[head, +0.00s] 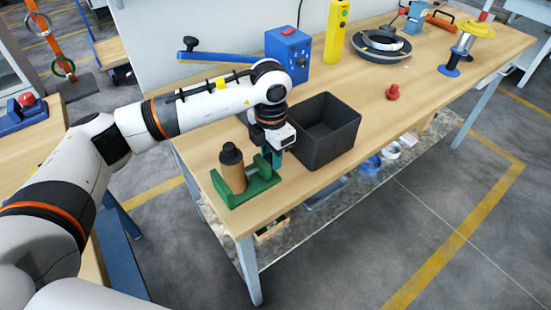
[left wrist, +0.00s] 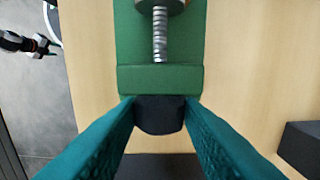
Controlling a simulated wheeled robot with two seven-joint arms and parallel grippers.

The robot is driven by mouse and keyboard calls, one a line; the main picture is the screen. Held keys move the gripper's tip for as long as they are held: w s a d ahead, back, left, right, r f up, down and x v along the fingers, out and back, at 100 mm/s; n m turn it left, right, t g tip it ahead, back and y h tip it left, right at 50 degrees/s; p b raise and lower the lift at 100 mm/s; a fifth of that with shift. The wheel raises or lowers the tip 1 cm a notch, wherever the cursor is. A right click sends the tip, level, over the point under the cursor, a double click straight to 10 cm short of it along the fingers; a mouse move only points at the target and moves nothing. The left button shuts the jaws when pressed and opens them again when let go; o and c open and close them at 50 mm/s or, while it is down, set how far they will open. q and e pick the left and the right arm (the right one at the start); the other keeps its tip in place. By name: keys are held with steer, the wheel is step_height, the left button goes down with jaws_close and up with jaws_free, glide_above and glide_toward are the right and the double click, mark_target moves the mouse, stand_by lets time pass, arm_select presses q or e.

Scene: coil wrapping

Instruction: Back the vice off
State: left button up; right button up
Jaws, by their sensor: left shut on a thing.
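The green vice (head: 262,183) stands near the table's left front corner and also shows in the left wrist view (left wrist: 160,79), with its threaded screw (left wrist: 160,38). A brown cylinder with a black top (head: 232,172) stands upright at the vice. My left gripper (head: 275,155) reaches down at the vice's far end. In the left wrist view, its teal fingers (left wrist: 160,125) are shut on a black knob (left wrist: 159,113) at the end of the vice. What looks like my right gripper (left wrist: 45,46) shows small at the left wrist view's left; its jaws are unclear.
A black open bin (head: 325,135) stands close to the right of my left gripper. A blue box (head: 288,55) with a long blue lever stands behind. A red knob-like piece (head: 393,92) lies farther right. The table (head: 350,165) is clear in front of it.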

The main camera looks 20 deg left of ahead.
arm_select(q)
steer(key=shift+s+d+f+t+y+b, duration=0.1)
steer(key=shift+d+f+t+y+b, duration=0.05)
steer(key=shift+t+y+b, duration=0.35)
steer(key=shift+s+d+f+t+y+b, duration=0.1)
steer(key=shift+d+f+t+y+b, duration=0.05)
steer(key=shift+t+y+b, duration=0.35)
steer(key=shift+r+y, duration=0.15)
steer(key=shift+y, duration=0.15)
steer(key=shift+r, duration=0.1)
steer(key=b, duration=0.1)
steer(key=f+t+y+b, duration=0.1)
steer(key=b, duration=0.1)
steer(key=shift+s+d+y, duration=0.15)
steer(key=shift+d+y, duration=0.05)
steer(key=shift+y, duration=0.1)
steer(key=shift+r+t+y, duration=0.3)
steer(key=shift+t+y, duration=0.1)
steer(key=shift+t, duration=0.1)
steer(key=shift+s+y, duration=0.1)
steer(key=shift+y, duration=0.2)
steer(key=o, duration=0.6)
